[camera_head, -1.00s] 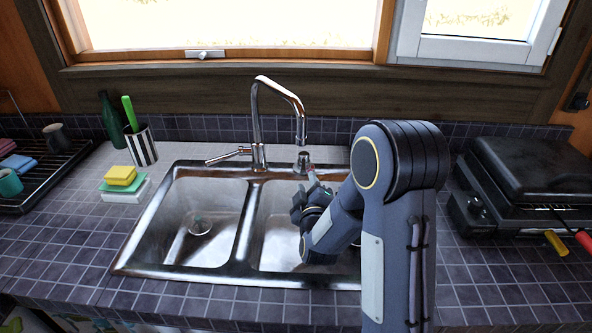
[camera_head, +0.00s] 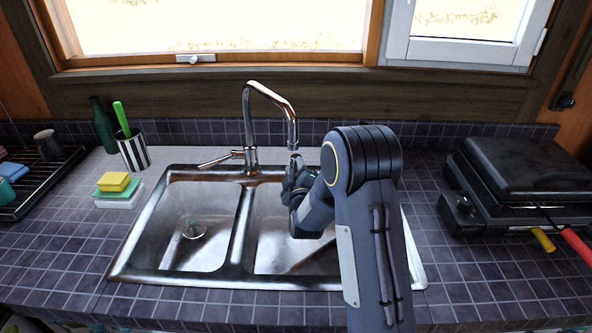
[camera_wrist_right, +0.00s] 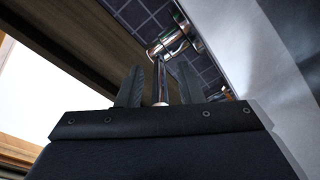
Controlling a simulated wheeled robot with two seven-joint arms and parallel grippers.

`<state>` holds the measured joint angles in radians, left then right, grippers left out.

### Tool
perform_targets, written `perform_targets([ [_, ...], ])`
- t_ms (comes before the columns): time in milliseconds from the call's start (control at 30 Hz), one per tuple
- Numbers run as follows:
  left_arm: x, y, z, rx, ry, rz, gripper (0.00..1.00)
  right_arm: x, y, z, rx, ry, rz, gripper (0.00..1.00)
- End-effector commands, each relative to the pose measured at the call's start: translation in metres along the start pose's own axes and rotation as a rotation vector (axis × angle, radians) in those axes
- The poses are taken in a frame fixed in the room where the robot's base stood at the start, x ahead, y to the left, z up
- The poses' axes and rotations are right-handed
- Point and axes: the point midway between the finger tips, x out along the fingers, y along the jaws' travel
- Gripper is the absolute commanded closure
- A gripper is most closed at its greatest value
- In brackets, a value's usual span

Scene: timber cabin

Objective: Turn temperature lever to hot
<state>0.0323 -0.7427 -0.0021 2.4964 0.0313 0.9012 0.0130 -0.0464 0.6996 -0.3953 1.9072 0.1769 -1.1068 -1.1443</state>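A thin chrome lever (camera_wrist_right: 160,83) runs from a chrome fitting (camera_wrist_right: 168,45) towards the camera in the right wrist view. My right gripper (camera_wrist_right: 160,78) has one dark finger on each side of this lever; contact is not clear. In the head view my right gripper (camera_head: 291,176) is below the spout tip, over the back of the right basin, and hides most of the lever and its fitting. The chrome faucet (camera_head: 250,130) stands behind the sink, with another handle (camera_head: 220,158) pointing left. My left gripper is not in view.
The double sink (camera_head: 238,235) lies below the faucet. A black grill (camera_head: 520,185) stands to the right. A striped cup (camera_head: 134,152), sponges (camera_head: 115,182) and a green bottle (camera_head: 103,125) stand to the left. The window sill is close behind.

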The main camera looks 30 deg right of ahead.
Motion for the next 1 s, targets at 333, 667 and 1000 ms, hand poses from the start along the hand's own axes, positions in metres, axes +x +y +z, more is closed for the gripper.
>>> perform_targets([
  [333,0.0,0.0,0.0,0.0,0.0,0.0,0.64,0.0,0.0,0.0,0.0,0.0,0.0,1.0],
  [667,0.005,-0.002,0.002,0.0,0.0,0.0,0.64,0.0,-0.001,0.002,0.0,0.014,-0.01,1.0],
  [1000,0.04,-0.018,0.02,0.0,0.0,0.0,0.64,-0.001,0.0,0.012,0.0,0.163,-0.105,1.0],
])
